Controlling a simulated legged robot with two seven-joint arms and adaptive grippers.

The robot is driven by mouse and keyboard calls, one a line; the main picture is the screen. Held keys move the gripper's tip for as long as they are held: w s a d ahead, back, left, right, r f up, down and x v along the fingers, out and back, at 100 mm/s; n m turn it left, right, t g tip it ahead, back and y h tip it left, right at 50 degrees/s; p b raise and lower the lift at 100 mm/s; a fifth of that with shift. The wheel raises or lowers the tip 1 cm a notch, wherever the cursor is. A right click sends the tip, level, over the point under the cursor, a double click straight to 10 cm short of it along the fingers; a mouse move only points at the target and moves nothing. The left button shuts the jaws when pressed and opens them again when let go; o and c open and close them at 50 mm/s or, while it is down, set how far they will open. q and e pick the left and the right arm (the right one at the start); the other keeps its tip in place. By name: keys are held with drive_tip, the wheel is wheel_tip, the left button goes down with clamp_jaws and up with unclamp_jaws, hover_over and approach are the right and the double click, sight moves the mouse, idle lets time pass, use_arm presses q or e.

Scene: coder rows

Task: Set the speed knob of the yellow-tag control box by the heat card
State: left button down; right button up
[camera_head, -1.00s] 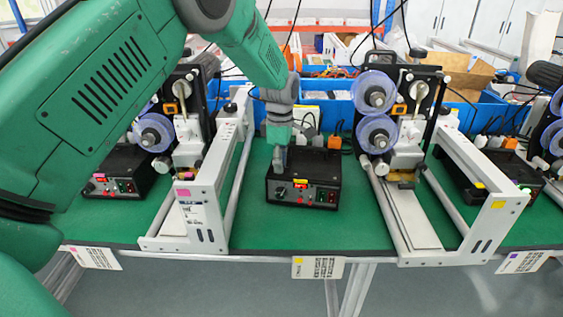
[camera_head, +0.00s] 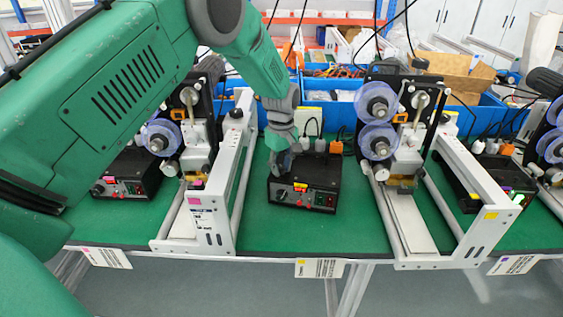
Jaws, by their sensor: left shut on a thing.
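The yellow-tag control box (camera_head: 318,184) is a black box on the green bench mat, in the middle of the head view. Its front face has a small yellow tag (camera_head: 300,186), a speed knob (camera_head: 281,195) at the left and small lit parts at the right. A white card with a yellow mark (camera_head: 320,268) hangs on the bench's front edge below it; its print is too small to read. My left gripper (camera_head: 282,171) reaches down to the box's left front and is shut on the knob, which its fingers partly cover. My right gripper is not in view.
White-framed machines with blue reels (camera_head: 377,140) stand on both sides of the box. Other control boxes sit at left (camera_head: 128,175) and right (camera_head: 490,180), with pink-marked and purple-marked cards below. Blue bins (camera_head: 330,112) line the back. The mat before the box is clear.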

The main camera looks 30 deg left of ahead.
use_arm(q)
drive_tip(key=m, duration=0.2)
drive_tip(key=m+p, duration=0.1)
drive_tip(key=shift+w+r+m, duration=0.2)
drive_tip(key=shift+m, duration=0.2)
drive_tip(key=m+p, duration=0.1)
drive_tip(key=m, duration=0.3)
drive_tip(key=shift+a+m, duration=0.1)
drive_tip(key=shift+m, duration=0.2)
drive_tip(key=m, duration=0.4)
drive_tip(key=shift+p, duration=0.3)
drive_tip(key=shift+m, duration=1.8)
drive_tip(key=shift+f, duration=0.1)
drive_tip(key=c, duration=1.4)
unclamp_jaws()
drive_tip(key=shift+o, duration=0.3)
drive_tip(key=shift+w+f, duration=0.15)
